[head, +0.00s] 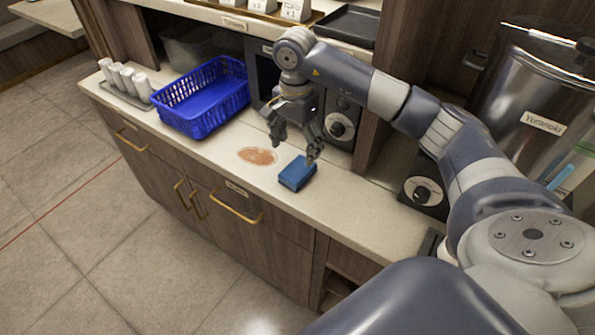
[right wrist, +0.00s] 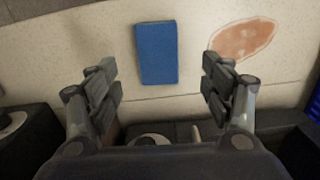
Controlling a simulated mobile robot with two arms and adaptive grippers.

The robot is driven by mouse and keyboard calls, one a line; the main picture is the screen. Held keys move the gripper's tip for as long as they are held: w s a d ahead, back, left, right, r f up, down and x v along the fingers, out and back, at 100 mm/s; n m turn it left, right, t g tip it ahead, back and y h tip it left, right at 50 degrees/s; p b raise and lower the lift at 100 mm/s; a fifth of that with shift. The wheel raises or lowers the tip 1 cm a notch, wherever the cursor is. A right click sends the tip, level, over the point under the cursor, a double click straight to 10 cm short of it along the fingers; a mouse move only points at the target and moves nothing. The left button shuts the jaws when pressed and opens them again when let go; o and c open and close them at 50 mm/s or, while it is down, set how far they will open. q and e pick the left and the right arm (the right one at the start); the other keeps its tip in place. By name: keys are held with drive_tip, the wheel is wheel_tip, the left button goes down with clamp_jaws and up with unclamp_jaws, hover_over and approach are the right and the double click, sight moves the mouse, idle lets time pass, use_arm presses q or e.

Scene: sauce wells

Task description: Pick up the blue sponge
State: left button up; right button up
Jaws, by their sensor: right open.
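The blue sponge (head: 297,173) lies flat on the pale counter, near its front edge, just right of a reddish-brown stain. In the right wrist view the sponge (right wrist: 157,53) lies ahead of the fingers, roughly centred between them and clear of both. My right gripper (head: 295,147) is open and empty above the counter, just behind the sponge. Its two spread fingers also show in the right wrist view (right wrist: 160,90). My left gripper is in neither view.
The stain (head: 257,156) is on the counter (head: 350,207). A blue basket (head: 203,97) and several white cups (head: 125,79) stand further left. Dark appliances with dials (head: 341,126) stand behind the gripper. A metal urn (head: 535,90) is at the right.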

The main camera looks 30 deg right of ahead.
sight(297, 169)
drive_tip(key=f, duration=0.3)
drive_tip(key=shift+s+a, duration=0.15)
drive_tip(key=shift+s, duration=0.1)
wheel_tip(297, 169, down, 5)
drive_tip(key=p, duration=0.3)
drive_tip(key=shift+r, duration=0.1)
drive_tip(key=shift+f, duration=0.35)
drive_tip(key=c, duration=1.1)
